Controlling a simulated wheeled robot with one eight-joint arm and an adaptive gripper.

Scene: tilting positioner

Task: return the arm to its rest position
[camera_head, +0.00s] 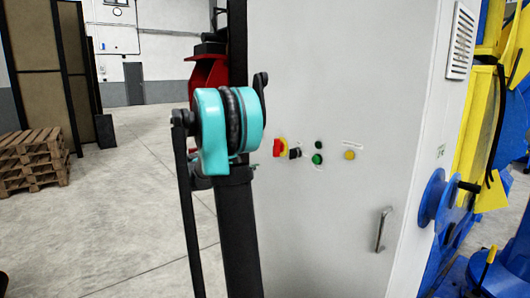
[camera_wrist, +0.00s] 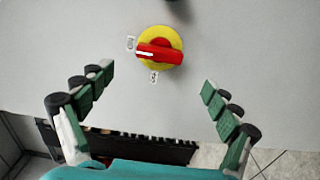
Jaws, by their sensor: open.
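My gripper (camera_wrist: 158,80) shows in the wrist view with its two green-padded fingers spread wide and nothing between them. It is in front of the grey cabinet face, with a red rotary switch (camera_wrist: 160,52) on a yellow disc beyond the fingertips. The fingers appear apart from the switch, and its red handle lies nearly level. In the head view my arm (camera_head: 228,130), turquoise and black, stands in front of the cabinet's left edge. My gripper cannot be made out there.
The grey cabinet (camera_head: 340,70) carries the red-yellow switch (camera_head: 280,148), a green button (camera_head: 317,159), a yellow button (camera_head: 349,155) and a door handle (camera_head: 382,230). Blue and yellow machinery (camera_head: 480,150) stands at right. Wooden pallets (camera_head: 32,160) lie at left, with open floor between.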

